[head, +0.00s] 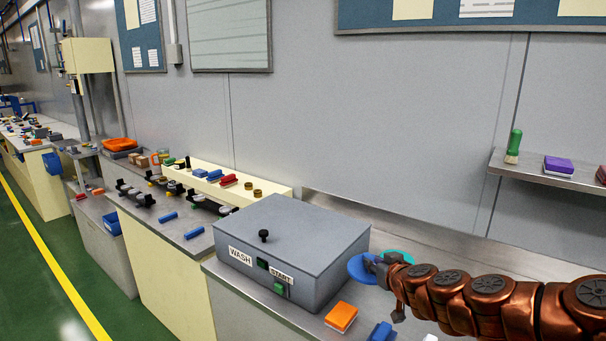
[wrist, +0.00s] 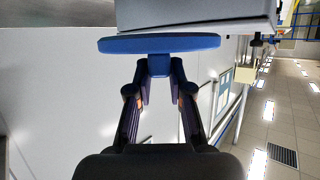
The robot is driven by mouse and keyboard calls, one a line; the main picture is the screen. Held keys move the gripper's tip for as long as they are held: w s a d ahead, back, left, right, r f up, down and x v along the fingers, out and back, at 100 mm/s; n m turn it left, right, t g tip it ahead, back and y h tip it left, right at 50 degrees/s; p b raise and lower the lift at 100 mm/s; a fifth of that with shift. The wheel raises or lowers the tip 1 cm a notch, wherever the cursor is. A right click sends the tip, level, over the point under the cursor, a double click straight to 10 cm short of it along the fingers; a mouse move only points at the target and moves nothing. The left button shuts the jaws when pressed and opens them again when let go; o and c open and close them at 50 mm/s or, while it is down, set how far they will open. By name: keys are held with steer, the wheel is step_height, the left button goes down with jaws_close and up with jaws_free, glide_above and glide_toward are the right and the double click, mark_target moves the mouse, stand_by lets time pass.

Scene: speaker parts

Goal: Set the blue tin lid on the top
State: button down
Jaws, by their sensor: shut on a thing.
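The blue tin lid (head: 359,268) is a flat round disc just right of the grey WASH box in the head view. My gripper (head: 376,262) is shut on it. In the wrist view the lid (wrist: 160,43) shows edge-on, with its small knob between the two fingertips of my gripper (wrist: 159,72). The grey WASH box (head: 295,235) has a flat top with a black knob (head: 263,235). Its pale edge (wrist: 200,18) lies just beyond the lid in the wrist view; I cannot tell if they touch. A teal round thing (head: 400,257) shows partly behind my gripper.
An orange-topped block (head: 341,316) and a blue block (head: 381,331) lie on the counter before the box. A wall shelf (head: 540,172) at right holds a brush and a purple sponge. Benches with small parts stretch away to the left.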

step_height(320, 180, down, 10)
steer(key=w+m+h, duration=0.1)
steer(key=m+h, duration=0.1)
steer(key=h, duration=0.1)
steer(key=shift+w+a+r+m+t, duration=0.2)
steer(key=shift+w+r+m+t, duration=0.05)
steer(key=shift+w+m+t, duration=0.1)
steer(key=shift+d, duration=0.1)
